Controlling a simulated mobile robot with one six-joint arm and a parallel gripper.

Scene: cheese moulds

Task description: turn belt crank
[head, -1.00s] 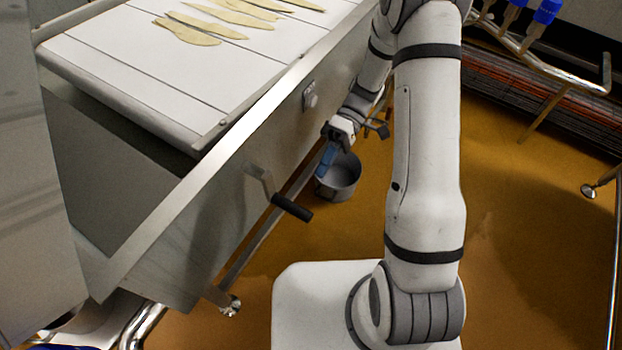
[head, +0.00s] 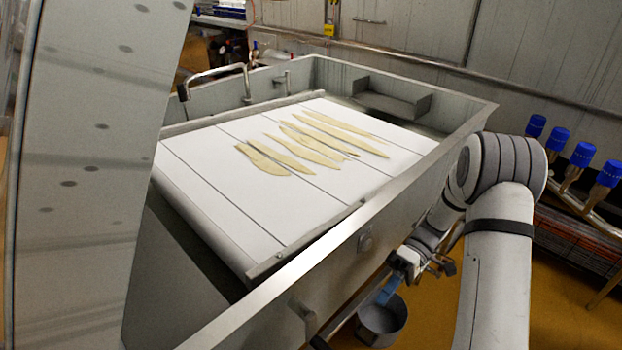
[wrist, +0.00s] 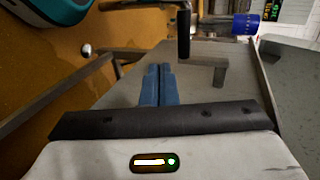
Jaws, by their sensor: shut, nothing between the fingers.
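The belt crank (head: 304,316) is on the side wall of the steel trough, at the bottom of the head view. Its black grip is mostly cut off by the picture edge there. In the wrist view the black grip (wrist: 183,35) stands upright in the picture beyond my fingertips, with its grey crank arm (wrist: 205,62) to the right. My gripper (head: 388,290) has blue fingers, shut together and empty, beside the trough wall and apart from the crank. The fingers also show in the wrist view (wrist: 158,68). The white belt (head: 220,195) carries several pale yellow flat pieces (head: 300,145).
A grey bucket (head: 382,322) stands on the orange floor below my gripper. A small switch box (head: 365,241) is on the trough wall. A large steel panel (head: 90,150) blocks the left.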

